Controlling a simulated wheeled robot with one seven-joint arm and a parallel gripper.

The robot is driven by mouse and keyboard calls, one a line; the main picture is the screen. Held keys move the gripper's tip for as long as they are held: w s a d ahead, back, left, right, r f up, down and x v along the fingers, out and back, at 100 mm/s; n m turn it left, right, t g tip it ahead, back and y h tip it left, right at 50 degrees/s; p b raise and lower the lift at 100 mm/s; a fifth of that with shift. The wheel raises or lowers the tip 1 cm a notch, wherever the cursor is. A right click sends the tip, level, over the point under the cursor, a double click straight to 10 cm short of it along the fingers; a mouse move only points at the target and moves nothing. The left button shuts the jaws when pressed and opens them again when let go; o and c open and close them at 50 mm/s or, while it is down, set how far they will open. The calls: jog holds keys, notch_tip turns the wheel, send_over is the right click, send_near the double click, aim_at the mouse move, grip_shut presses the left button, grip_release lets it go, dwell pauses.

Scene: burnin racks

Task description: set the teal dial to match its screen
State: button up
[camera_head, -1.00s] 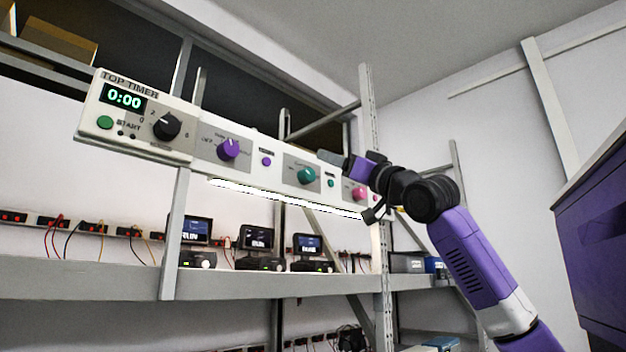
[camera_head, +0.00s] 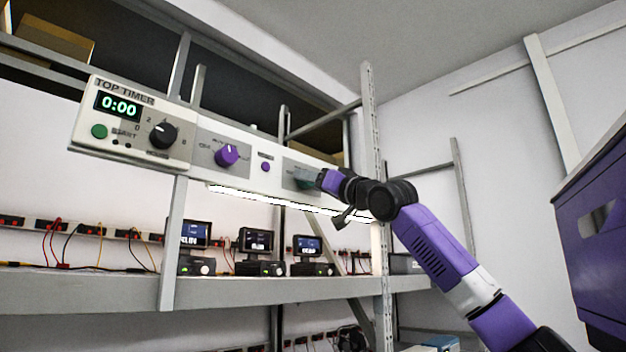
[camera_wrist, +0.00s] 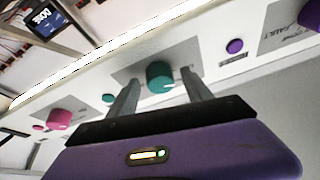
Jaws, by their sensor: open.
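The teal dial (camera_wrist: 160,76) sits on a grey plate on the long white panel, and in the wrist view it lies between and just beyond my two fingers. My gripper (camera_wrist: 158,92) is open and empty, its fingers apart on either side of the dial. In the head view the gripper (camera_head: 322,180) is at the panel and covers most of the teal dial (camera_head: 304,181). The dial's pointer and scale are not readable. A small screen (camera_wrist: 45,17) shows at the top left of the wrist view, its text blurred; I cannot tell which screen belongs to the dial.
A purple dial (camera_head: 227,155) and the black timer dial (camera_head: 163,135) are on the same panel to the left. A pink dial (camera_wrist: 58,119) and small teal button (camera_wrist: 108,98) are near my gripper. A lit lamp strip (camera_head: 270,197) runs under the panel. Instruments stand on the shelf (camera_head: 230,291).

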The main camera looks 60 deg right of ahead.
grip_shut()
jog(key=shift+w+a+m, duration=0.1)
jog(key=shift+m, duration=0.4)
jog(key=shift+a+r+m+g+h+p, duration=0.2)
jog(key=shift+m+g+h, duration=0.5)
jog(key=shift+m, duration=1.15)
jog(key=shift+d+f+m+g+h+p, duration=0.1)
jog(key=shift+m+g+h+p, duration=0.45)
jog(key=shift+m, duration=1.25)
jog(key=shift+a+r+m+g+h+p, duration=0.1)
jog(key=shift+m+g+h, duration=0.75)
jog(key=shift+m, duration=1.3)
jog(key=shift+d, duration=0.1)
